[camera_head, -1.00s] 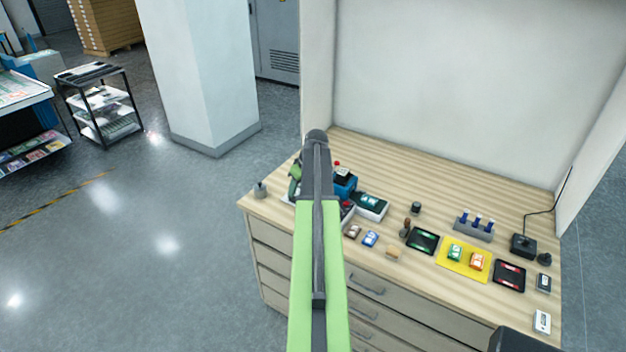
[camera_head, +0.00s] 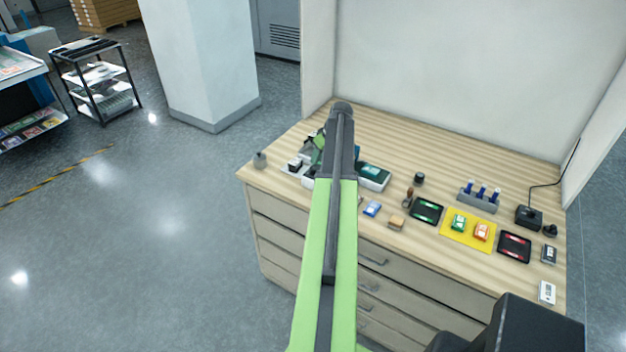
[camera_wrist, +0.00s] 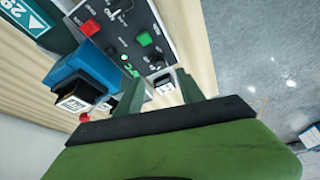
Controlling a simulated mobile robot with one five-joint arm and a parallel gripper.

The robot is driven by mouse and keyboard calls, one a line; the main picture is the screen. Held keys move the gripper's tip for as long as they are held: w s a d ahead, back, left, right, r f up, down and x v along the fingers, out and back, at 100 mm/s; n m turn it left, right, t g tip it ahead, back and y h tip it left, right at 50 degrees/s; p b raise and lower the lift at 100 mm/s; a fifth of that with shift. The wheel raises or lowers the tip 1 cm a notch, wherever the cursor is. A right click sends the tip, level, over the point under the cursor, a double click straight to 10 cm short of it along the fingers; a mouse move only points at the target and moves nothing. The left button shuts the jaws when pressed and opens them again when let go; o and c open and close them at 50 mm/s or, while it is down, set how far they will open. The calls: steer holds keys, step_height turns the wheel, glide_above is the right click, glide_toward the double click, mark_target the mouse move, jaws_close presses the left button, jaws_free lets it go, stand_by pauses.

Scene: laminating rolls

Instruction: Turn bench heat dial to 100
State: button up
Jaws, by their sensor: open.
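In the wrist view a dark control panel (camera_wrist: 140,38) with white markings lies beyond my gripper (camera_wrist: 158,92). It carries a black knob (camera_wrist: 119,6) at the top edge, another small dark knob (camera_wrist: 157,60) nearer my gripper, a green button (camera_wrist: 145,39) and a red button (camera_wrist: 90,27). I cannot read which knob is the heat dial or its setting. My gripper is open, its two green fingers apart. A small white-and-black block (camera_wrist: 165,84) shows between them in the picture; contact cannot be told. In the head view my arm hides much of the panel.
A blue block (camera_wrist: 83,70) stands left of the panel in the wrist view. On the bench (camera_head: 400,130) a yellow mat (camera_head: 455,240), dark trays, a rack of blue items (camera_head: 478,200) and a joystick-like box (camera_head: 528,217) lie to the right.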

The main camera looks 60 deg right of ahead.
mark_target(314, 169)
steer(key=b+x, duration=0.6)
steer(key=x, duration=0.2)
steer(key=shift+f, duration=0.1)
